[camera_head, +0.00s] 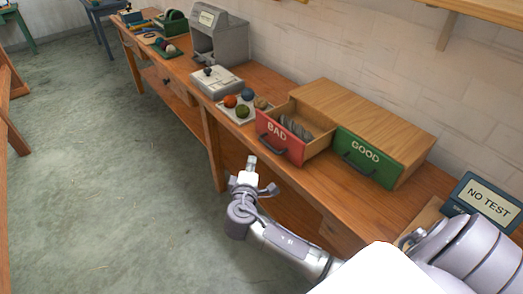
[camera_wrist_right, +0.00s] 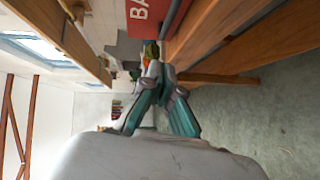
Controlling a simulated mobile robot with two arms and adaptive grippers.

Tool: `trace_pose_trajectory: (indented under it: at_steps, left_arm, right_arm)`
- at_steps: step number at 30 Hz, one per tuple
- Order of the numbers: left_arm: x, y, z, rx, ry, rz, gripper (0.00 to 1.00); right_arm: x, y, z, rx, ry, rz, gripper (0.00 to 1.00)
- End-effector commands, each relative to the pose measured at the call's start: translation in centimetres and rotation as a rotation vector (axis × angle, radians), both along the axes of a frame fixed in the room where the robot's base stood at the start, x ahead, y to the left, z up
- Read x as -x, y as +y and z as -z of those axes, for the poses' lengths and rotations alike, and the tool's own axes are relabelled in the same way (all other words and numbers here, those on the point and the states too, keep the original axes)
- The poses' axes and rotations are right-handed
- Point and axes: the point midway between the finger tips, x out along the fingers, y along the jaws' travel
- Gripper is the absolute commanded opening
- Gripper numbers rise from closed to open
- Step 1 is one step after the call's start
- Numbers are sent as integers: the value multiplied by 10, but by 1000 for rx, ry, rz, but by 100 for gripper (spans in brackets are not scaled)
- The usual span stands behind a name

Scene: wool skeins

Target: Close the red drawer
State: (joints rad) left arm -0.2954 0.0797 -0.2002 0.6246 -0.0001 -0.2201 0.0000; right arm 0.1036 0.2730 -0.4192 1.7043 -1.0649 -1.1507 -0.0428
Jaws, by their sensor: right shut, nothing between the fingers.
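The red drawer (camera_head: 270,133), labelled BAD, is pulled out of the wooden cabinet (camera_head: 365,105) on the bench. Grey skeins (camera_head: 296,128) lie inside it. Its dark handle (camera_head: 272,146) is on the front. In the right wrist view the red front (camera_wrist_right: 146,14) shows partly at the top, with the handle (camera_wrist_right: 174,16) beside the letters. My right gripper (camera_head: 251,161) is shut and empty, in front of the bench, left of and below the drawer front, apart from it. Its closed fingertips show in the wrist view (camera_wrist_right: 157,70). My left gripper is not in view.
The green GOOD drawer (camera_head: 368,158) beside it is shut. A pale tray (camera_head: 226,109) with several wool balls sits left of the red drawer. A white scale-like box (camera_head: 217,83) and a grey machine (camera_head: 217,36) stand beyond. A NO TEST sign (camera_head: 487,200) is at right.

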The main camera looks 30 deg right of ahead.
Motion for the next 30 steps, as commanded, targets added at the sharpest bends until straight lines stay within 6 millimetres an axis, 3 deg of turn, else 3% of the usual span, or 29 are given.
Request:
trace_pose_trajectory:
  at_steps: [6, 13, 30]
  left_arm:
    - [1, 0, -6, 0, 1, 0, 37]
    - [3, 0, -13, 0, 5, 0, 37]
    - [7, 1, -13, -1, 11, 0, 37]
  right_arm:
    - [-37, -30, 5, 2, 1, 1, 0]
    - [-38, -60, 13, 1, 4, 0, 0]
    - [-38, -69, 16, -2, 2, 0, 0]
